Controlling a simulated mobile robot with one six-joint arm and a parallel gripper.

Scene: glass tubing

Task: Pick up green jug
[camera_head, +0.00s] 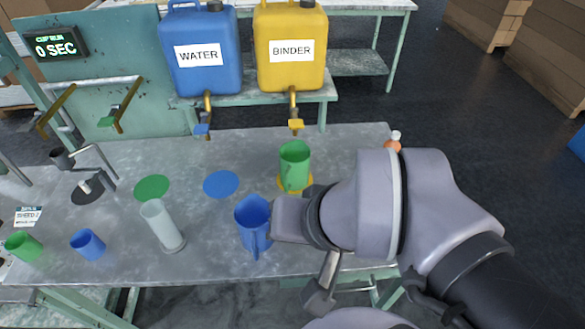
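The green jug (295,163) stands upright on a yellow disc (308,185) at the right part of the table, below the yellow binder tank's tap. A blue jug (252,218) stands nearer the front edge. My gripper (288,226) is in front of the green jug, right beside the blue jug, and overlaps its right side in the picture. The green jug is clear of my gripper. My own wrist hides most of the fingers, so I cannot tell whether they are open or shut, or whether they touch the blue jug.
A blue water tank (200,80) and yellow binder tank (291,78) stand behind the table. A pale cylinder (161,226), a green cup (23,247) and a blue cup (88,244) are left. Green (152,188) and blue discs (221,184) lie bare.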

